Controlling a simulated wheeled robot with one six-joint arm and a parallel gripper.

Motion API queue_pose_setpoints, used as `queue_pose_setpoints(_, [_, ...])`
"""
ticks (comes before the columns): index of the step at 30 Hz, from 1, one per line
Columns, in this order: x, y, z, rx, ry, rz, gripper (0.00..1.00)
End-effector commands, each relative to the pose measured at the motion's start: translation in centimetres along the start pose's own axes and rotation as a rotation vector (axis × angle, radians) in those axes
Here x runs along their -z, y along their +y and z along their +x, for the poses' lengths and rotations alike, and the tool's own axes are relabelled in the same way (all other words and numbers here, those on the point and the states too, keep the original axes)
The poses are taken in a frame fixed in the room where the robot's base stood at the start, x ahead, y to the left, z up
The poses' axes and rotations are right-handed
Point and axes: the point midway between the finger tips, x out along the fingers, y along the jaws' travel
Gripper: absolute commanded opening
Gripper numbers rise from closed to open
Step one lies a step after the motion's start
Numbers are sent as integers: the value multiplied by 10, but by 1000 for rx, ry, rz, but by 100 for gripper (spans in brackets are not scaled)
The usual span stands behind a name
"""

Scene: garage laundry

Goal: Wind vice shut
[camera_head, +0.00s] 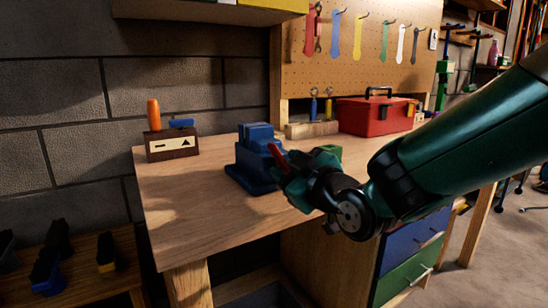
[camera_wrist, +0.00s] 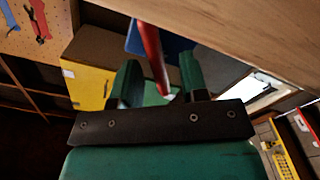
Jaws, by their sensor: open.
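The blue vice (camera_head: 258,160) stands on the wooden workbench (camera_head: 190,208), near its front edge. Its red handle (camera_head: 277,155) sticks out on the side facing my gripper (camera_head: 294,172). In the wrist view, the red handle (camera_wrist: 151,50) reaches down between the two green fingers of my gripper (camera_wrist: 158,82). The fingers are apart, with visible gaps beside the handle, and hold nothing. Part of the blue vice body (camera_wrist: 172,42) shows behind the handle. My gripper hides part of the vice's front in the head view, and the jaw gap is hard to make out.
A red toolbox (camera_head: 370,115) stands at the back right of the bench. A small box with an orange-handled tool (camera_head: 172,143) stands at the back left. A pegboard (camera_head: 372,62) with hanging tools is behind. The bench front left is clear.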

Motion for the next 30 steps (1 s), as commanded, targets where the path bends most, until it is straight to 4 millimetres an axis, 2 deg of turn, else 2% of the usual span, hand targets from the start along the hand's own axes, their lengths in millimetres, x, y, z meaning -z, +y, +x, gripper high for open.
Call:
queue_pose_setpoints(11, [-5,7,0,-13,-9,1,40])
queue_pose_setpoints(16, [-5,6,1,-12,-9,1,4])
queue_pose_setpoints(17, [-5,6,1,-12,-8,1,0])
queue_pose_setpoints(30, [-4,5,1,-12,-5,64,0])
